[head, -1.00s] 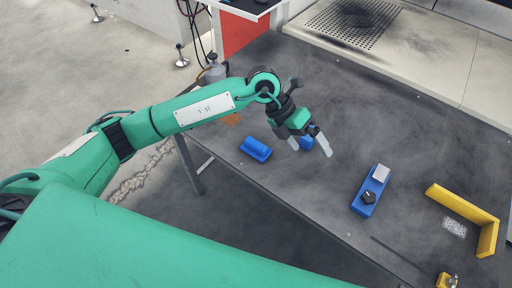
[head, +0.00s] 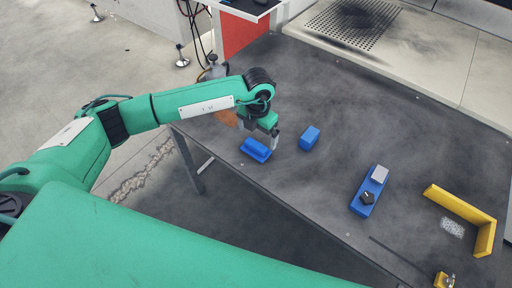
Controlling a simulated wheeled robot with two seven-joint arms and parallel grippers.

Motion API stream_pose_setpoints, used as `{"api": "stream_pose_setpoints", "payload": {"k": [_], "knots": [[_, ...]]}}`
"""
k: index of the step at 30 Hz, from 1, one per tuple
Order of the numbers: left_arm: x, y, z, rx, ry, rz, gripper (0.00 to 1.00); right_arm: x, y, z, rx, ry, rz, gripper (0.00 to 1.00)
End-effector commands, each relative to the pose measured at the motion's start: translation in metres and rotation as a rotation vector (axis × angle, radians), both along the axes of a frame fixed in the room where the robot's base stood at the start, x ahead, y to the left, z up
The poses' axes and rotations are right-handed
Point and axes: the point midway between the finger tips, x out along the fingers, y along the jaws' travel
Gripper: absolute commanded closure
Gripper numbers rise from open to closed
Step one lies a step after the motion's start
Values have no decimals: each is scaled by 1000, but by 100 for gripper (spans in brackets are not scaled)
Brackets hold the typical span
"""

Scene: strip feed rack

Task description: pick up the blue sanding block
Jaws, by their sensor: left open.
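A blue block with a flat base and a raised grip (head: 256,150) lies near the left edge of the dark table; it looks like the sanding block. A plain blue block (head: 310,138) lies to its right. My left gripper (head: 272,140) is open and points down just above and beside the right end of the block with the grip. One pale finger shows clearly; the other is mostly hidden. I cannot tell if a finger touches the block. My right gripper is out of view.
A longer blue tool (head: 365,204) with a black knob and a grey pad lies further right. A yellow angled piece (head: 465,208) and a small yellow item (head: 444,280) lie at the far right. The table (head: 330,75) is clear at the back.

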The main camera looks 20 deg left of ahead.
Motion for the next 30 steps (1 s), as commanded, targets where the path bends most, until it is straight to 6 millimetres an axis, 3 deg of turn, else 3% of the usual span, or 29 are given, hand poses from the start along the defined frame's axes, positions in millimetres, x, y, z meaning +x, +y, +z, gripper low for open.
{"api": "stream_pose_setpoints", "payload": {"k": [12,20,26,30], "knots": [[-5,3,-49,0,2,1,0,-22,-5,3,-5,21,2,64],[-5,3,-53,-1,-1,0,0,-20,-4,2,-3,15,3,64],[-5,3,-53,-1,-1,0,35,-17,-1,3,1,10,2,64],[-4,3,-53,-1,-1,0,39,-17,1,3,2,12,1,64]]}}
